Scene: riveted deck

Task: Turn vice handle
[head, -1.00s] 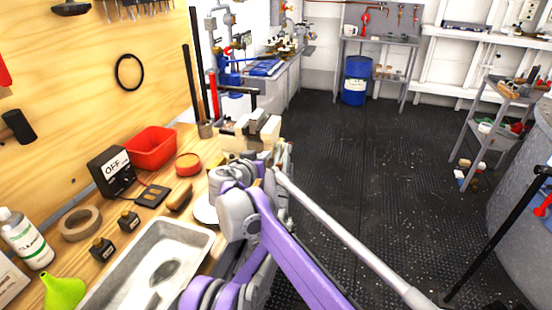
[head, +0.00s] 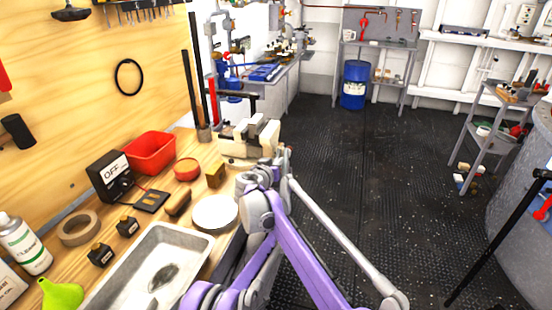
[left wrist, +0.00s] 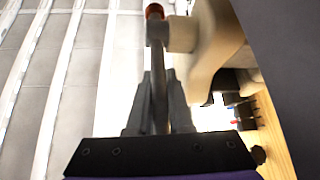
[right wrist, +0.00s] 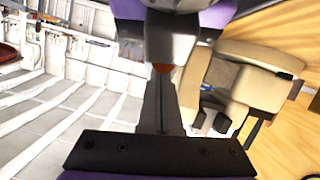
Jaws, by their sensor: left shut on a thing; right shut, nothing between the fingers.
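The cream vice (head: 232,148) stands on the far end of the wooden bench in the head view. In the left wrist view its body (left wrist: 218,45) is at the upper right. The grey bar of the vice handle (left wrist: 158,58) has an orange end. My left gripper (left wrist: 160,78) is shut on this bar. In the right wrist view the vice (right wrist: 245,85) is on the right and an orange handle end (right wrist: 162,68) shows near the top. My right gripper (right wrist: 161,85) is shut and empty just below that end; contact is unclear. My arms hide the handle in the head view.
Open dark floor (head: 370,180) lies to the right.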

